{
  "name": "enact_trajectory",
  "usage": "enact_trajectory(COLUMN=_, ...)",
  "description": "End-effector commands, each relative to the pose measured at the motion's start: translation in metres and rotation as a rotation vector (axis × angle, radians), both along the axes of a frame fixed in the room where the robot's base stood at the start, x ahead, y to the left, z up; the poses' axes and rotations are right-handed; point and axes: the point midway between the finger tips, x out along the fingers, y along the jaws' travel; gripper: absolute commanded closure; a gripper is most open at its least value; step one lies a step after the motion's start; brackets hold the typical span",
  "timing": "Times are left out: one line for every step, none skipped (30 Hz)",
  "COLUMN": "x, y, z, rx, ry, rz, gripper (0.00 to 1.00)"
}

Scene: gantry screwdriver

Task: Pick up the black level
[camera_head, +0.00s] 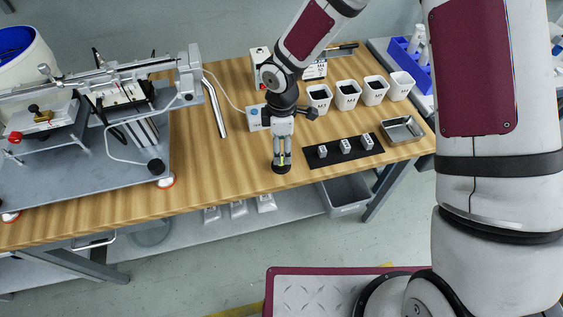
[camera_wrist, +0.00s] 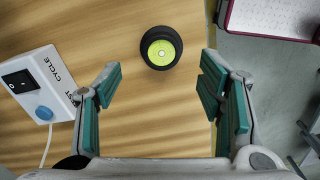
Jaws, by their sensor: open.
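The black level (camera_wrist: 148,61) is a round black disc with a yellow-green bubble face, lying on the wooden table near its front edge. In the head view the black level (camera_head: 281,169) shows just below my fingertips, partly covered by them. My gripper (camera_head: 282,154) points down above it. In the wrist view my gripper (camera_wrist: 160,82) is open and empty, with teal finger pads to either side. The level lies between the fingers' lines, a little beyond the tips. I cannot tell the exact height gap.
A white CYCLE switch box (camera_wrist: 38,85) with a cable stands near my gripper. A black mat (camera_head: 331,157) with small blocks, a metal tray (camera_head: 402,129) and several white cups (camera_head: 347,95) are to the right. A gantry machine (camera_head: 120,95) stands left. Bare wood surrounds the level.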

Motion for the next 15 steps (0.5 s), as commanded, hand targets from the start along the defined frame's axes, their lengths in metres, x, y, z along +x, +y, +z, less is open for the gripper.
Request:
enact_trajectory(x=-0.001, y=0.0, z=-0.004, rx=0.0, ry=0.002, rz=0.001, gripper=0.38)
enact_trajectory(x=-0.001, y=0.0, z=-0.006, rx=0.0, ry=0.001, rz=0.0, gripper=0.38)
enact_trajectory(x=0.0, y=0.0, z=-0.007, rx=0.0, ry=0.0, rz=0.0, gripper=0.38)
enact_trajectory(x=-0.001, y=0.0, z=-0.008, rx=0.0, ry=0.0, rz=0.0, gripper=0.38)
enact_trajectory(x=-0.001, y=0.0, z=-0.01, rx=0.0, ry=0.0, rz=0.0, gripper=0.38)
enact_trajectory(x=-0.001, y=0.0, z=-0.014, rx=-0.001, ry=0.001, rz=0.001, gripper=0.38)
enact_trajectory(x=-0.002, y=-0.001, z=-0.018, rx=-0.001, ry=0.002, rz=0.001, gripper=0.38)
enact_trajectory(x=-0.002, y=-0.001, z=-0.022, rx=-0.001, ry=0.004, rz=0.001, gripper=0.38)
enact_trajectory(x=-0.003, y=-0.001, z=-0.028, rx=-0.001, ry=0.003, rz=0.001, gripper=0.38)
enact_trajectory(x=-0.003, y=-0.002, z=-0.033, rx=-0.002, ry=0.004, rz=0.001, gripper=0.38)
enact_trajectory(x=-0.004, y=-0.002, z=-0.037, rx=-0.002, ry=0.004, rz=0.001, gripper=0.38)
enact_trajectory(x=-0.003, y=-0.001, z=-0.043, rx=-0.001, ry=0.003, rz=0.002, gripper=0.38)
enact_trajectory(x=-0.003, y=-0.001, z=-0.047, rx=-0.001, ry=0.002, rz=0.002, gripper=0.38)
enact_trajectory(x=-0.002, y=-0.002, z=-0.05, rx=-0.001, ry=0.002, rz=0.001, gripper=0.38)
enact_trajectory(x=-0.002, y=-0.002, z=-0.054, rx=-0.001, ry=0.001, rz=0.0, gripper=0.38)
